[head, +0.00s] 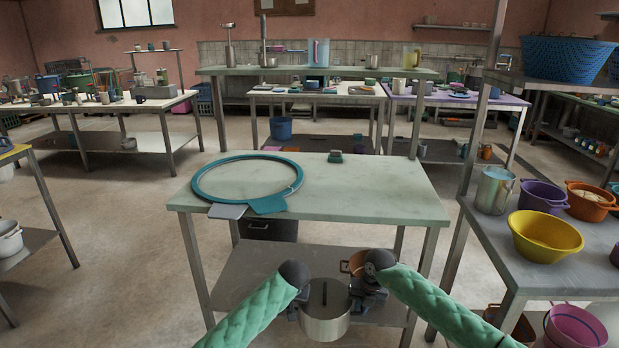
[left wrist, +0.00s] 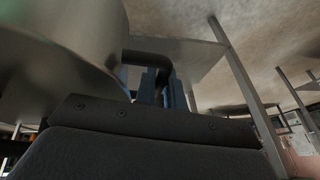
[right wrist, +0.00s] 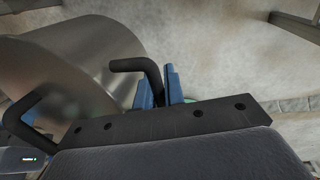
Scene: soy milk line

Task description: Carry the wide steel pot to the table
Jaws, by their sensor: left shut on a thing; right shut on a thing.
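The wide steel pot (head: 325,322) hangs between my two arms at the bottom of the head view, in front of the table (head: 345,182) and lower than its top. In the left wrist view its steel wall (left wrist: 60,40) fills the upper left, and my left gripper (left wrist: 160,85) is shut on a dark side handle. In the right wrist view the pot's wall (right wrist: 75,65) is at left, and my right gripper (right wrist: 160,90) is shut on the other dark handle. In the head view the left gripper (head: 296,303) and right gripper (head: 372,300) flank the pot; their fingertips are mostly hidden.
A teal ring (head: 193,182) and a teal and a grey flat piece lie on the table's left part. The table's middle and right are bare. A rack with a yellow bowl (head: 546,238) stands close on the right.

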